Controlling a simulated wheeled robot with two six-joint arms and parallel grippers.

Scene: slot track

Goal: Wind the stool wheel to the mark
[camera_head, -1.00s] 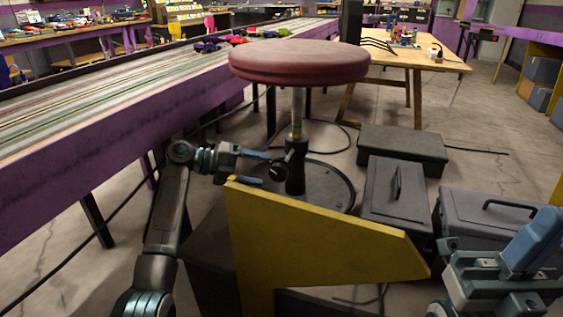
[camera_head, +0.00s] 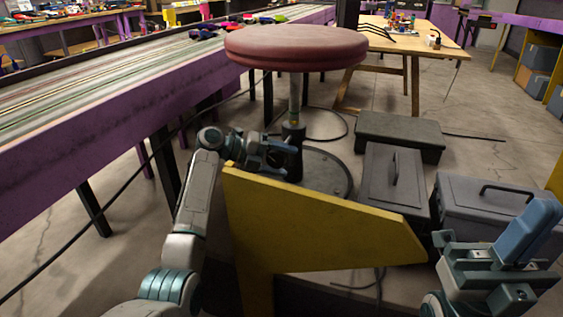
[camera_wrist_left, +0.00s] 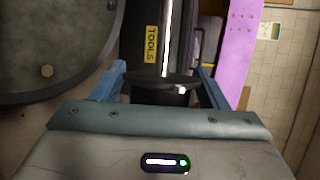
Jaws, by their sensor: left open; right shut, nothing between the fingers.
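The stool has a round red seat (camera_head: 296,48), a metal post (camera_head: 295,95), a black lower sleeve (camera_head: 294,135) and a round dark base (camera_head: 322,172). My left gripper (camera_head: 282,148) is open at the lower sleeve. In the left wrist view the blue fingers of the left gripper (camera_wrist_left: 162,84) stand on either side of a black round part (camera_wrist_left: 162,92) below the bright post (camera_wrist_left: 167,40); I cannot tell whether they touch it. I cannot make out the wheel's rim or a mark. My right gripper (camera_head: 515,258) is shut and empty at the lower right.
A yellow panel (camera_head: 310,228) stands in front of the stool base. Dark cases (camera_head: 395,185) and a flat dark box (camera_head: 400,135) lie to its right. The purple-sided slot track (camera_head: 110,135) runs along the left. A wooden table (camera_head: 425,45) stands behind.

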